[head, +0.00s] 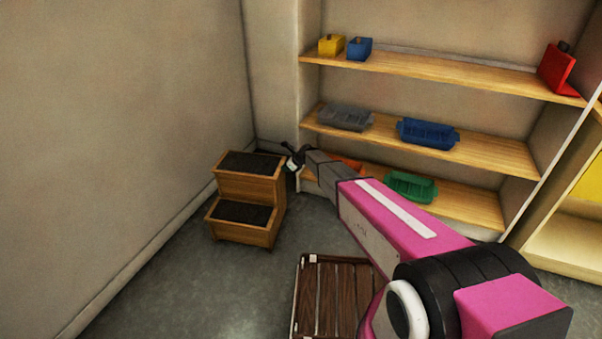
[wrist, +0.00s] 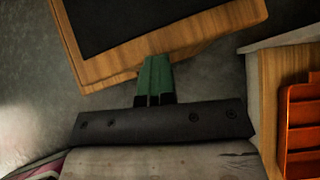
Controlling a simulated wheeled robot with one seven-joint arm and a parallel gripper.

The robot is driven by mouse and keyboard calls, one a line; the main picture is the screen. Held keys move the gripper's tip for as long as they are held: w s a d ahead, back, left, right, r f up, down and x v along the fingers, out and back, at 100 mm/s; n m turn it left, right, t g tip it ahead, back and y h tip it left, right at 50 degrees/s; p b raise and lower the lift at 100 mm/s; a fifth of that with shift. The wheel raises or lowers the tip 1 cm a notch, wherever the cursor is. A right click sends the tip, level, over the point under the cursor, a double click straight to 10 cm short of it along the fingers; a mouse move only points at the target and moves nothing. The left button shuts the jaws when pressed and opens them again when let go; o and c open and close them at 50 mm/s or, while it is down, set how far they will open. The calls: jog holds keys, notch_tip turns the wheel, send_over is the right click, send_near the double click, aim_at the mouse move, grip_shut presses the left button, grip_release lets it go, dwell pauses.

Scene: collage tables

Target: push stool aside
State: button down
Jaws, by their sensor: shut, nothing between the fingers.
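The stool (head: 245,228) is a wooden two-step stool with dark treads. It stands upright on the grey floor near the left wall, left of the shelf unit. My gripper (head: 292,163) is at the stool's upper right side in the head view, small and partly dark there. In the wrist view my gripper (wrist: 155,72) shows green fingers closed together, with nothing between them. Their tips reach the wooden edge of the stool (wrist: 140,54); I cannot tell whether they touch it.
A shelf unit (head: 430,72) with coloured bins stands at the back right. An orange bin (wrist: 301,130) is close on the right in the wrist view. A dark slatted wooden crate or pallet (head: 332,290) lies on the floor under my arm. Floor left and front of the stool is clear.

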aim_at(275, 166)
jog(key=a, duration=0.1)
jog(key=w+a, duration=0.1)
jog(key=a, duration=0.3)
jog(key=shift+w+f, duration=0.2)
jog(key=shift+w, duration=0.05)
